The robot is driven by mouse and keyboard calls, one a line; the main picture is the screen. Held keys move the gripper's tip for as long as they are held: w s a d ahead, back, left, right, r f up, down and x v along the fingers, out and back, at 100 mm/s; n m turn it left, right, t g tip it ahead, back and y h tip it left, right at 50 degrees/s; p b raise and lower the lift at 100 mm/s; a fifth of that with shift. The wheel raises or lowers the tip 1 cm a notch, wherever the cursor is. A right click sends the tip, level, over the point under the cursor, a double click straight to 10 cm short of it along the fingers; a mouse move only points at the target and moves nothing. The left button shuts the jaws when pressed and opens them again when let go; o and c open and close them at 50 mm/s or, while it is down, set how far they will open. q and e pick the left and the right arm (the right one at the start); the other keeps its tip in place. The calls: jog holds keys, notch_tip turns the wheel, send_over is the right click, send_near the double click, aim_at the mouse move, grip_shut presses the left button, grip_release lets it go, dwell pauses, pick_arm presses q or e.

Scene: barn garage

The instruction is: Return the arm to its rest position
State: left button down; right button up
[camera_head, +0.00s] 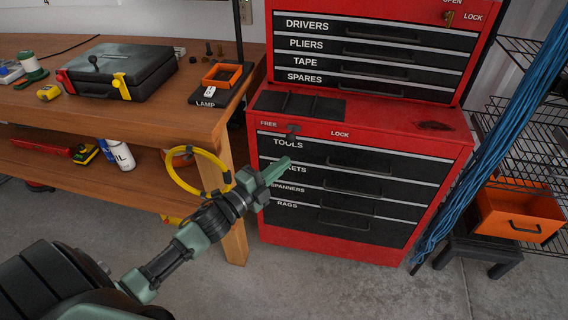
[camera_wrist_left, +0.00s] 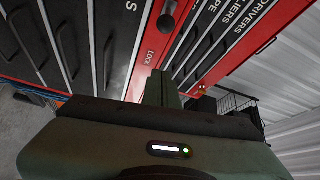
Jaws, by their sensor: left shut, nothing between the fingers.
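My left arm reaches in from the lower left in the head view. Its green left gripper (camera_head: 284,165) is shut and empty, in front of the upper drawers of the red lower tool cabinet (camera_head: 415,152). In the left wrist view the shut fingers (camera_wrist_left: 161,88) point toward the red cabinet front, close to its "LOCK" label. I cannot tell whether the fingertips touch the cabinet. My right gripper is in neither view.
A wooden workbench (camera_head: 150,112) stands at the left, with a black case (camera_head: 120,70) and an orange tray (camera_head: 222,75) on top. A yellow ring (camera_head: 180,170) hangs near its leg. An orange bin (camera_head: 520,215) and blue cables (camera_head: 490,150) are at the right. The concrete floor in front is clear.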

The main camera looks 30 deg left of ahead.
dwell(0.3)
pick_arm(q)
jog(key=s+a+f+n+g+y, duration=0.2)
jog(key=f+n, duration=0.1)
jog(key=f, duration=0.7)
jog(key=s+a+f+n+g+y, duration=0.1)
jog(key=s+f+n+g+y, duration=0.15)
jog(key=f, duration=0.85)
jog(key=s+f+n+g, duration=0.45)
jog(key=s+f, duration=0.65)
jog(key=f, duration=0.5)
jog(key=s+d+f+n+g, duration=0.2)
jog(key=s+f, duration=0.3)
jog(key=s, duration=0.5)
jog(key=s+d+f+n+g, duration=0.2)
jog(key=s+f, duration=0.4)
jog(key=s, duration=0.5)
jog(key=s+d+f+n+g, duration=0.2)
jog(key=s+d+f+g, duration=0.2)
jog(key=s, duration=0.7)
jog(key=shift+s+d+f+p, duration=0.15)
jog(key=shift+d+f+p, duration=0.25)
jog(key=shift+d+f, duration=0.35)
